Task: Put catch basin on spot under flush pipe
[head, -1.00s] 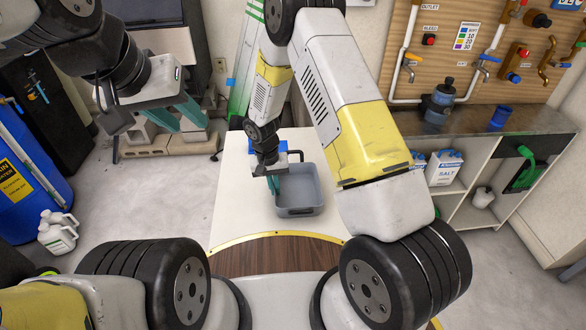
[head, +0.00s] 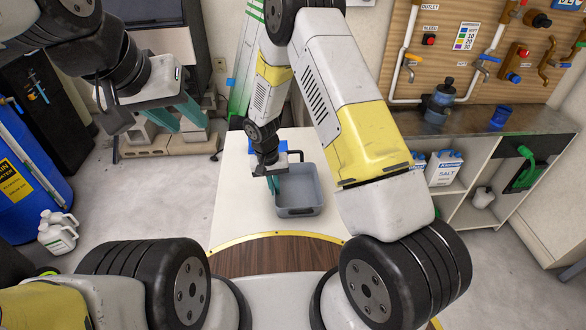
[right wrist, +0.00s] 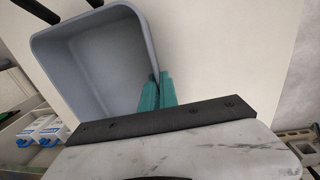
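The catch basin (head: 299,211) is a grey open-topped bin with a dark handle, seen over a white surface in the middle of the head view. My right gripper (head: 273,182) is at its left wall, and in the right wrist view its teal fingers (right wrist: 156,93) are close together on the basin's rim (right wrist: 152,45). I cannot tell if the basin rests on the surface or hangs just above it. My left gripper (head: 180,117) is open and empty, apart at the upper left. Pipes with valves run on a wooden board (head: 460,20); which is the flush pipe is unclear.
A dark counter (head: 540,122) below the board holds a blue pump-like unit (head: 437,104) and a blue cup (head: 500,117).

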